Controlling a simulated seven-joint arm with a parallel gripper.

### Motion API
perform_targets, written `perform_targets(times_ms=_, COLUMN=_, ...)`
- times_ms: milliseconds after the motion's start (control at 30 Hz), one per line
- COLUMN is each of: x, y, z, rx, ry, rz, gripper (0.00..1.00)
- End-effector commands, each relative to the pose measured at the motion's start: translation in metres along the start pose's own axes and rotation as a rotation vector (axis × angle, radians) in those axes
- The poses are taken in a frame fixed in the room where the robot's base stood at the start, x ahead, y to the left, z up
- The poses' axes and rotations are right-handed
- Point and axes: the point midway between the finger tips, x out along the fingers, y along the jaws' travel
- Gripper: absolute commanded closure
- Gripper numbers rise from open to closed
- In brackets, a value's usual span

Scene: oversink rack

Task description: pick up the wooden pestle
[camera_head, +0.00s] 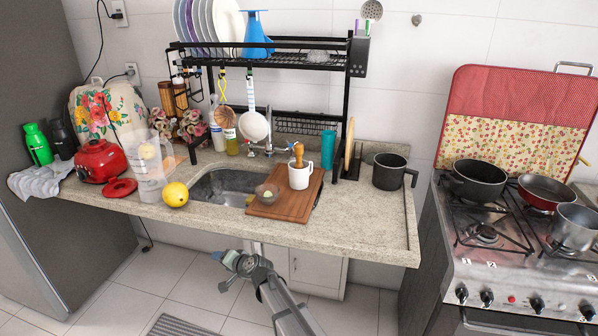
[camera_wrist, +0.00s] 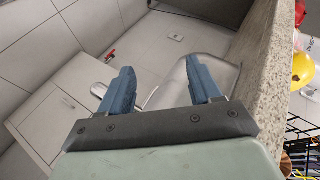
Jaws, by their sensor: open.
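The wooden pestle (camera_head: 298,150) shows as a light brown knobbed top above a white mug (camera_head: 300,178). Its lower part is hidden by the mug; I cannot tell whether it stands inside or behind it. The mug is on a brown wooden cutting board (camera_head: 283,208) right of the sink. My gripper (camera_head: 228,262) is in front of and below the counter edge, well apart from the pestle. In the wrist view my gripper (camera_wrist: 160,80) has its two blue fingers spread with nothing between them. The pestle is not visible there.
The black rack (camera_head: 340,105) rises behind the board, with a dark pot (camera_head: 390,172) to the right. The counter edge (camera_wrist: 262,65) runs close to my gripper's right. The counter's right front is clear.

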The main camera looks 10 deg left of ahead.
Motion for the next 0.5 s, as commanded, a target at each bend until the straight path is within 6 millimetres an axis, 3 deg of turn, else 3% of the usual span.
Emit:
perform_targets(times_ms=33, x=0.009, y=-0.038, z=-0.001, rx=0.007, ry=0.014, rz=-0.049, gripper=0.37)
perform_targets(times_ms=200, x=0.019, y=-0.141, z=0.001, rx=0.052, ry=0.058, rz=-0.188, gripper=0.37)
perform_targets(times_ms=300, x=0.018, y=-0.185, z=0.002, rx=0.073, ry=0.076, rz=-0.247, gripper=0.37)
perform_targets(times_ms=500, x=0.011, y=-0.246, z=-0.001, rx=0.093, ry=0.11, rz=-0.328, gripper=0.37)
